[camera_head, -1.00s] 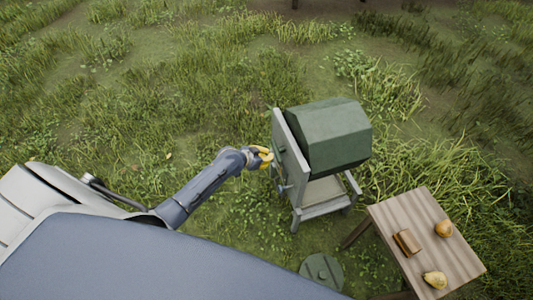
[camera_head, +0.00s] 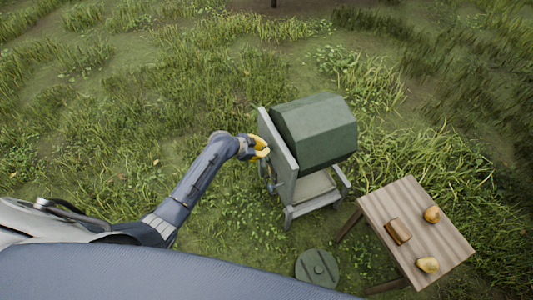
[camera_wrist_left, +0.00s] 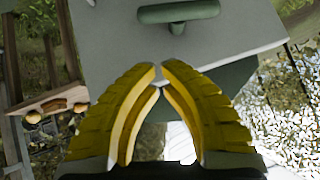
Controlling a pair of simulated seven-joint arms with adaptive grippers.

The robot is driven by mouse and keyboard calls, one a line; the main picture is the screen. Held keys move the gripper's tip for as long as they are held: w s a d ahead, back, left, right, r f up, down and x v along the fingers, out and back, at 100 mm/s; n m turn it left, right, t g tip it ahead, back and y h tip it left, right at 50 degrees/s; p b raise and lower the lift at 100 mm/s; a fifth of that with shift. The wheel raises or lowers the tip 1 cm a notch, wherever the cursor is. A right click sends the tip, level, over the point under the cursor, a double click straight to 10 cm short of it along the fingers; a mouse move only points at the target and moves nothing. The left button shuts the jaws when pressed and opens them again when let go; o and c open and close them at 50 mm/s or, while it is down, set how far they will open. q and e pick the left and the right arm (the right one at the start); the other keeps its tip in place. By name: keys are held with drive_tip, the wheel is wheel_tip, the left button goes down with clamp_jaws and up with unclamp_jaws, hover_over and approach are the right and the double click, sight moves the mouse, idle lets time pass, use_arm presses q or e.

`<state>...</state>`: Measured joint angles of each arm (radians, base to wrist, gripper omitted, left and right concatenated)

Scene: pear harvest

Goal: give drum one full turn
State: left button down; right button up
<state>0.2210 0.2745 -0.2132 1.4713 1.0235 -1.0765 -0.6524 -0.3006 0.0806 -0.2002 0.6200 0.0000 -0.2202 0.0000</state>
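The green many-sided drum (camera_head: 315,133) sits in a grey wooden stand (camera_head: 283,158) with a tall side panel. My left gripper (camera_head: 266,149), with yellow fingers, is close to the outer left face of that panel. In the left wrist view, a green bar-shaped handle (camera_wrist_left: 178,12) stands out from the grey panel (camera_wrist_left: 115,45), beyond the fingertips. My left gripper's fingertips (camera_wrist_left: 161,73) nearly meet, with only a thin gap and no object clearly held. Contact with the panel or handle cannot be told. My right gripper is not in view.
A wooden table (camera_head: 440,238) stands right of the stand, bearing two pears (camera_head: 432,214) (camera_head: 427,264) and a small brown block (camera_head: 397,231). A round green lid (camera_head: 317,267) lies on the grass in front. Open grass lies left and behind.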

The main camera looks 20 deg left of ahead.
sight(267, 158)
use_arm(q)
drive_tip(key=x, duration=0.4)
drive_tip(key=shift+a+f, duration=0.15)
drive_tip(key=shift+f, duration=0.4)
drive_tip(key=shift+w+a+f, duration=0.1)
drive_tip(key=shift+a+f, duration=0.05)
drive_tip(key=shift+f, duration=0.5)
drive_tip(key=shift+w+a+f, duration=0.1)
drive_tip(key=shift+f, duration=0.55)
drive_tip(key=shift+s+d+f+m+t+y, duration=0.15)
drive_tip(key=shift+s+f+m+t+y, duration=0.1)
drive_tip(key=shift+f+m+t+y, duration=0.25)
